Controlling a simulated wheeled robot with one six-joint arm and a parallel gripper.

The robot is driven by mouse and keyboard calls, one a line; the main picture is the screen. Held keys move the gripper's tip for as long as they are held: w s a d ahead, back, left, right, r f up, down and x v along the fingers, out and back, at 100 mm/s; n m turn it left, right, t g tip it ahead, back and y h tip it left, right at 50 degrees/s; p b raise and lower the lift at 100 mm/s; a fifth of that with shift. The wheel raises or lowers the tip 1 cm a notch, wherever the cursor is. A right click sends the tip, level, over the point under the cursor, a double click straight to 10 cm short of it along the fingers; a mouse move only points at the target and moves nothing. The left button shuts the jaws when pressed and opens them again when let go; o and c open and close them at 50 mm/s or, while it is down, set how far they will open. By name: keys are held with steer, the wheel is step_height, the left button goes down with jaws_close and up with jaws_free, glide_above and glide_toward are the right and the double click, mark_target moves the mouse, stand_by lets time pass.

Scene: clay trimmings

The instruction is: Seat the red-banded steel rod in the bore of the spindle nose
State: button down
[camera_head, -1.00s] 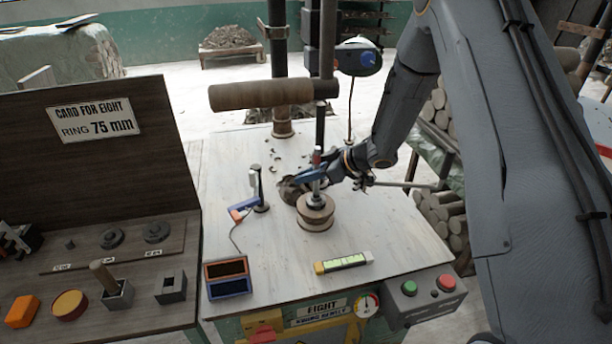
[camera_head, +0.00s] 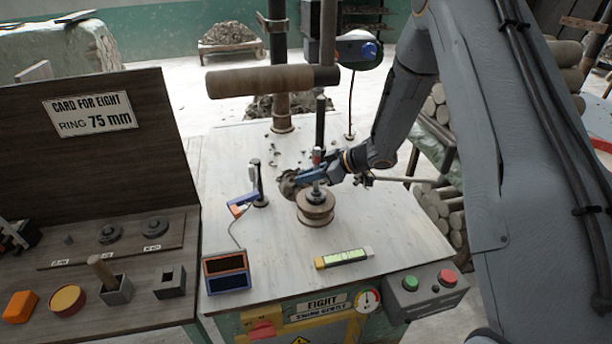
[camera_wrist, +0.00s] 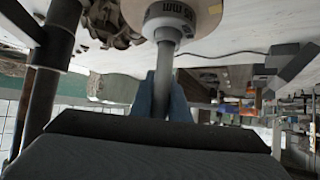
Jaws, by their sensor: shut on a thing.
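My gripper (camera_head: 318,174) reaches in from the right and is shut on the rod with blue fingers. In the wrist view, which looks upside down, the rod (camera_wrist: 165,64) runs from between the gripper's fingers (camera_wrist: 163,97) to a pale stepped collar on the spindle nose (camera_wrist: 168,24). The rod's lower end meets or enters this collar. The bore itself is hidden, so I cannot tell how deep the rod sits.
A dark post and a thick horizontal roller (camera_head: 272,80) stand behind the spindle. A small stand with a blue-orange piece (camera_head: 259,190) is left of it. A spirit level (camera_head: 343,258) and a two-bin tray (camera_head: 226,273) lie in front.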

steer(key=shift+f+b, duration=0.35)
steer(key=shift+f, duration=0.4)
steer(key=c, duration=1.6)
jaws_free()
steer(key=shift+d, duration=0.1)
steer(key=shift+b+v, duration=1.15)
steer(key=shift+v, duration=2.7)
